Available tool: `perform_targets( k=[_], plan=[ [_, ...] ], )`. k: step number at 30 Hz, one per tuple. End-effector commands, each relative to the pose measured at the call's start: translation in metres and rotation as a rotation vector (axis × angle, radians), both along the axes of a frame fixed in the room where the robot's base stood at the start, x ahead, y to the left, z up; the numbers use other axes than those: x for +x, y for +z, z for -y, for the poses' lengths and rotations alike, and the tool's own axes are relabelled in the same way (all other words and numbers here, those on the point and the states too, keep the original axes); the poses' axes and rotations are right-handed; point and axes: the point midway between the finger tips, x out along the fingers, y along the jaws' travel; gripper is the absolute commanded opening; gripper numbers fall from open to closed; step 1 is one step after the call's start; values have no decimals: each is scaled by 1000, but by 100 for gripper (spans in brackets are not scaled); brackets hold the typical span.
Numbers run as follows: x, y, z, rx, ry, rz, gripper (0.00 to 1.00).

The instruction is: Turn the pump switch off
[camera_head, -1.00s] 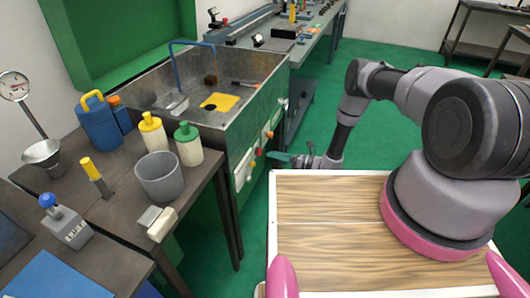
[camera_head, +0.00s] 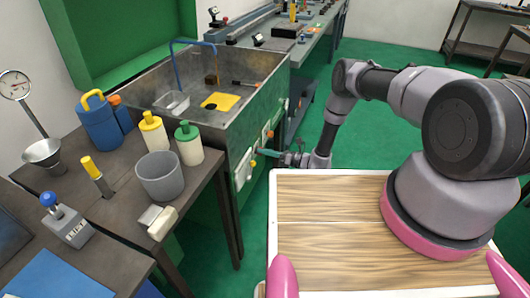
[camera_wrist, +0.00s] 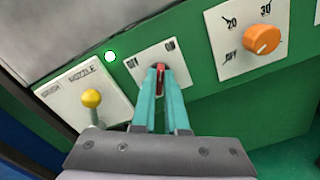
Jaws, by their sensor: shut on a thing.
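The pump switch is a small red lever (camera_wrist: 160,73) on a white plate (camera_wrist: 141,72) on the green front of the sink unit, in the wrist view. The plate carries two small labels, one on either side of the lever; the right one looks like ON. My gripper (camera_wrist: 160,71) has its two teal fingers closed around the lever, which partly hide it. I cannot tell clearly which way the lever leans. In the head view my gripper (camera_head: 262,153) reaches the sink unit's front (camera_head: 232,150), and the lever is too small to make out.
Left of the switch plate is a yellow-knobbed lever (camera_wrist: 92,99) on a brush/nozzle plate, close to my fingers. Right of it is an orange dial (camera_wrist: 262,39). A white round light (camera_wrist: 110,56) is above. A bench with a grey cup (camera_head: 160,177) stands left of the sink.

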Motion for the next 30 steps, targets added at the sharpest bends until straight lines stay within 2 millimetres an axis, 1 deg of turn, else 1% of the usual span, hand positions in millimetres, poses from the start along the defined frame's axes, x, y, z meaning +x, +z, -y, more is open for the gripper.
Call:
perform_targets(
  k=[5, 11, 17, 30],
  plan=[
    [0, 0, 1, -9, -1, 26, 0],
    [0, 0, 1, -43, -3, 116, 0],
    [-1, 0, 1, -98, -3, 269, 0],
    [-3, 0, 0, -240, -4, 655, 0]
  ],
)
